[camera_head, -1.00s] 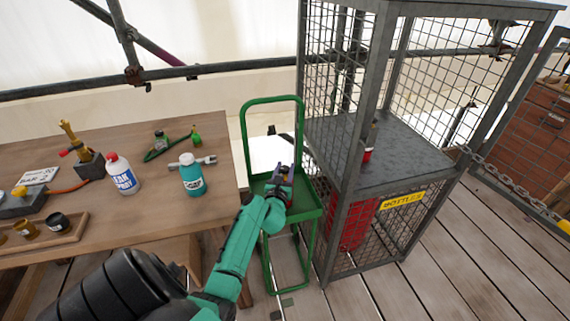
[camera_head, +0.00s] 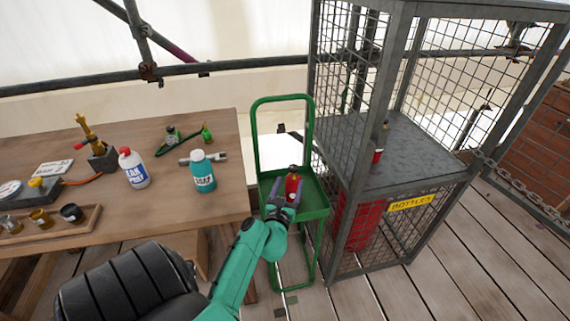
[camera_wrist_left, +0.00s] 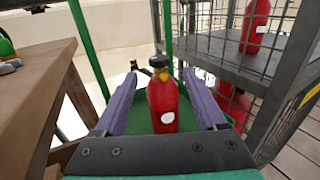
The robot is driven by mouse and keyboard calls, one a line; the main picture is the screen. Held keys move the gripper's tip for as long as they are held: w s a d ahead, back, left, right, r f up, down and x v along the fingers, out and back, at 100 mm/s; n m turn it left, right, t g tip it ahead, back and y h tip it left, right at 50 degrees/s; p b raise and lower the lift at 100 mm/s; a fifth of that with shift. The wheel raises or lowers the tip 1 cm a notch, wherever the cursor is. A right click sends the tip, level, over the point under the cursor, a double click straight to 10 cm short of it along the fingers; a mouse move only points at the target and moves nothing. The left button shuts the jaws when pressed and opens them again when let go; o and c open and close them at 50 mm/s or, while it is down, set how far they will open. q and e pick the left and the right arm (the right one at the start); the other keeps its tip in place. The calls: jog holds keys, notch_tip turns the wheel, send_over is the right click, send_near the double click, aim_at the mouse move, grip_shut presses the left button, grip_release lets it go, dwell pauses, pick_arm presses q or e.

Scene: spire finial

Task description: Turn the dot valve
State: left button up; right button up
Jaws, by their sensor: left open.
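A red bottle (camera_head: 292,184) stands upright in the tray of a green trolley (camera_head: 317,205). In the left wrist view the red bottle (camera_wrist_left: 162,103) carries a white dot on its side. Its valve (camera_wrist_left: 158,62), dark with a yellow collar, is on top. My left gripper (camera_head: 284,192) is open, its purple fingers on either side of the bottle and pointing at it. In the left wrist view gaps show between the bottle and both fingers of the left gripper (camera_wrist_left: 160,79). My right gripper is not in view.
A mesh cage (camera_head: 352,200) stands close to the right of the trolley, with another red bottle (camera_head: 377,156) on its shelf.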

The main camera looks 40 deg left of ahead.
pick_arm(q)
jog(key=v, duration=0.6)
jog(key=shift+b, duration=0.3)
